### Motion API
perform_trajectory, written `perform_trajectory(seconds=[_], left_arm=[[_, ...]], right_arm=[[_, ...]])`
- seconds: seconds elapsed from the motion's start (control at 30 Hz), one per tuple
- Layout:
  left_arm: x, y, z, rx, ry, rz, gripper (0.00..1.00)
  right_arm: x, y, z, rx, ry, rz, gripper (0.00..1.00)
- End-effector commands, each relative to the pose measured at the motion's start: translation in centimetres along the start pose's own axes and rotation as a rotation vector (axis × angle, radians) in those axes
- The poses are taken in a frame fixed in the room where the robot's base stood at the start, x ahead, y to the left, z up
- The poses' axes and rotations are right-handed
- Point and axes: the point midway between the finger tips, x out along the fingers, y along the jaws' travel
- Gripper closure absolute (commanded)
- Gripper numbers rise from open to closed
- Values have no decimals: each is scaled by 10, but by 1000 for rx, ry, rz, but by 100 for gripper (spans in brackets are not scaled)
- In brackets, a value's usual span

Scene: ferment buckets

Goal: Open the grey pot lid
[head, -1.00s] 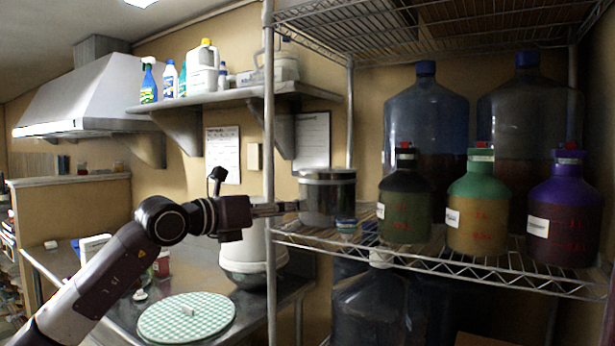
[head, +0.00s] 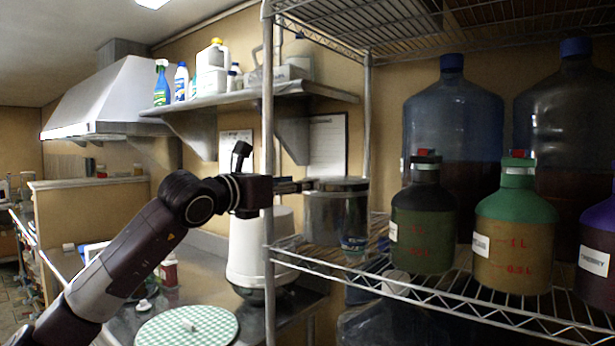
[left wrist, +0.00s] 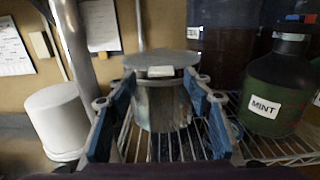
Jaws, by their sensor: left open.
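The grey metal pot (head: 335,218) stands on the wire shelf just behind the upright post. Its flat grey lid (head: 345,184) lies on top. My left gripper (head: 310,185) is level with the lid at the pot's left side. Its blue fingers (left wrist: 160,76) are open, one to each side of the lid's near part, with the pale block between them. I cannot tell whether they touch. My right gripper is out of view.
The shelf's upright post (head: 268,150) stands close beside my left wrist. A green bottle labelled mint (left wrist: 272,90) is right of the pot, with another green-topped bottle (head: 515,225) beyond. A small jar (head: 353,245) sits before the pot. A white bucket (head: 258,250) stands on the lower counter.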

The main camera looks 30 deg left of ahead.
Motion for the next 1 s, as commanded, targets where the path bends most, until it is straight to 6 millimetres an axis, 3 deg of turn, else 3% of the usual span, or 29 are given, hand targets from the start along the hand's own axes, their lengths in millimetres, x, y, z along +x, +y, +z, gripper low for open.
perform_trajectory(seconds=[0.17,0.57,1.0], left_arm=[[25,-1,2,-1,2,-2,54],[34,0,-1,0,1,-1,54],[34,0,-1,0,1,-1,100]], right_arm=[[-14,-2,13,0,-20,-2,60],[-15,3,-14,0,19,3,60],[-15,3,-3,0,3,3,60]])
